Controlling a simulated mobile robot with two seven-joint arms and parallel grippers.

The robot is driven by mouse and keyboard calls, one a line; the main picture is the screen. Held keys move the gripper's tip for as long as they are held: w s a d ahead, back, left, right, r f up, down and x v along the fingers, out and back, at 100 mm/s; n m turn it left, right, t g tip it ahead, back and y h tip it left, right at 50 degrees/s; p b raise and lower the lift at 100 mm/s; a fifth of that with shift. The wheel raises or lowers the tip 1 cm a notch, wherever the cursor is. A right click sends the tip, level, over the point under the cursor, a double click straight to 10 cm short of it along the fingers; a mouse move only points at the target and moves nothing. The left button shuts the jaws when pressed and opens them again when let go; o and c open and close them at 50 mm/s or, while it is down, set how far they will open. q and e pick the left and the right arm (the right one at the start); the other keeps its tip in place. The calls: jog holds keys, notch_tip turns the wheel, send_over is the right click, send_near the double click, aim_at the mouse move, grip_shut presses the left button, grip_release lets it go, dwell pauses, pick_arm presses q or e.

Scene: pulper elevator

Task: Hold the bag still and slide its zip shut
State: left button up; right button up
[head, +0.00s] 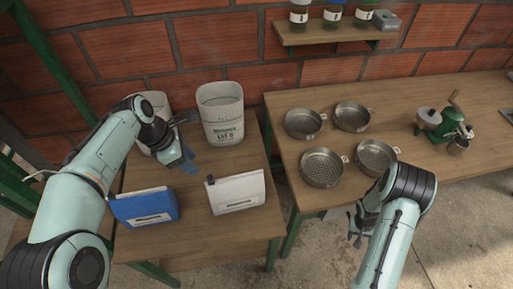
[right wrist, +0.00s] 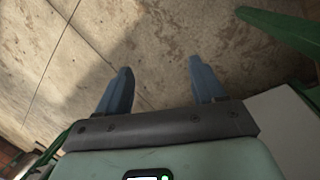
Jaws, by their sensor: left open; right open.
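A blue bag (head: 146,207) with a white label stands at the front left of the left wooden table. A white bag (head: 238,193) with a label stands to its right, with a small dark piece at its upper left corner. The zips are too small to make out, and I cannot tell which bag is meant. My left gripper (head: 187,160) is open and empty, above the table behind the two bags, touching neither. My right gripper (head: 354,226) is beyond the right table's front edge; in the right wrist view its fingers (right wrist: 158,76) are apart and empty over the floor.
Several metal sieves (head: 322,167) and a green grinder (head: 447,125) stand on the right table (head: 403,104). A shelf (head: 330,34) holds jars.

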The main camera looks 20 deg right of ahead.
jog(key=s+d+r+m+g+h, duration=0.1)
jog(key=s+d+r+m+h, duration=0.1)
jog(key=d+r, duration=0.5)
jog(key=s+d+r+m+g+h, duration=0.1)
jog(key=d+r+h, duration=0.1)
jog(key=d+r, duration=0.6)
jog(key=w+d+r+m+h, duration=0.1)
jog(key=w+d+r+m, duration=0.3)
jog(key=d+r, duration=0.15)
jog(key=w+a+r+m+t+y, duration=0.1)
jog(key=w+a+r+m+t, duration=0.15)
jog(key=w+a, duration=0.95)
jog(key=w+a+r+m+t+y, duration=0.15)
jog(key=w+a+r, duration=0.25)
jog(key=w+a, duration=0.85)
notch_tip(320, 180, up, 9)
jog(key=y, duration=0.4)
send_over(246, 175)
jog(key=f, duration=1.3)
jog(key=shift+w+d, duration=0.1)
jog(key=shift+w, duration=0.1)
